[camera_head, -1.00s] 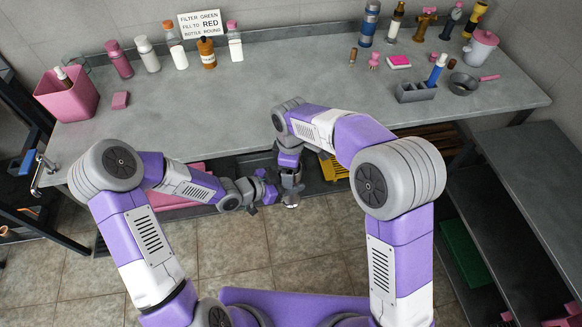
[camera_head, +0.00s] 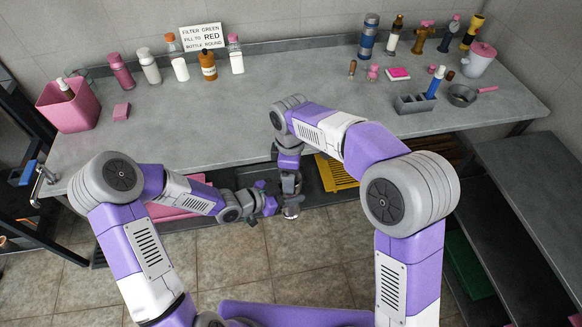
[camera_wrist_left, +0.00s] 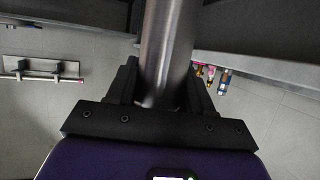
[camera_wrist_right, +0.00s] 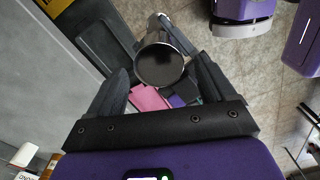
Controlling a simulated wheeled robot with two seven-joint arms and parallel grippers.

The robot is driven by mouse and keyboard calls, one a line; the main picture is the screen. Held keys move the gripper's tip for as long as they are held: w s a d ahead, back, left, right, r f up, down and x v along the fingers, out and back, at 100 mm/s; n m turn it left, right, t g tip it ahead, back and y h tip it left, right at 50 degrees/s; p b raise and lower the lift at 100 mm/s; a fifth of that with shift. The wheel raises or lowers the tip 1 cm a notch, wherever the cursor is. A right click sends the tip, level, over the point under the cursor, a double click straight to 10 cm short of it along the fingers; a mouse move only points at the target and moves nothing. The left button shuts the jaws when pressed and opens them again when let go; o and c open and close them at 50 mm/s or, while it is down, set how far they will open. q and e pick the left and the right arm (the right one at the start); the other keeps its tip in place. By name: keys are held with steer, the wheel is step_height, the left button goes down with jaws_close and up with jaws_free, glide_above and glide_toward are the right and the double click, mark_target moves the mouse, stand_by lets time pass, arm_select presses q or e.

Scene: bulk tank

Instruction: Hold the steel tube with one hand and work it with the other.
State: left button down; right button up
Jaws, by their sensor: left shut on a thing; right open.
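The steel tube (camera_wrist_left: 168,50) is a smooth brushed-metal cylinder. In the left wrist view it stands between the jaws of my left gripper (camera_wrist_left: 165,92), which is shut on it. In the right wrist view the tube's round, dark end (camera_wrist_right: 160,66) faces the camera. It lies between the spread fingers of my open right gripper (camera_wrist_right: 160,82), and I see no finger touching it. In the head view my left gripper (camera_head: 270,203) and right gripper (camera_head: 290,200) are close together in front of the bench. Only a small silver part of the tube (camera_head: 292,212) shows there.
The grey bench (camera_head: 260,115) carries bottles along the back, a pink bin (camera_head: 68,108) at left, and a grey block holder (camera_head: 414,104) and small pan (camera_head: 462,95) at right. The bench middle is clear.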

steer(key=n, duration=0.3)
steer(key=shift+s+a+r, duration=0.15)
steer(key=n, duration=0.2)
steer(key=shift+r+n, duration=0.2)
steer(key=shift+n, duration=0.1)
steer(key=n, duration=0.1)
steer(key=r+n, duration=0.1)
steer(key=n, duration=0.1)
steer(key=shift+r+n, duration=0.1)
steer(key=shift+n, duration=0.2)
steer(key=n, duration=0.1)
steer(key=r+n, duration=0.1)
steer(key=n, duration=0.1)
steer(key=shift+w+d+r, duration=0.2)
steer(key=shift+w+r, duration=0.05)
steer(key=shift+r, duration=0.05)
steer(key=shift+f, duration=4)
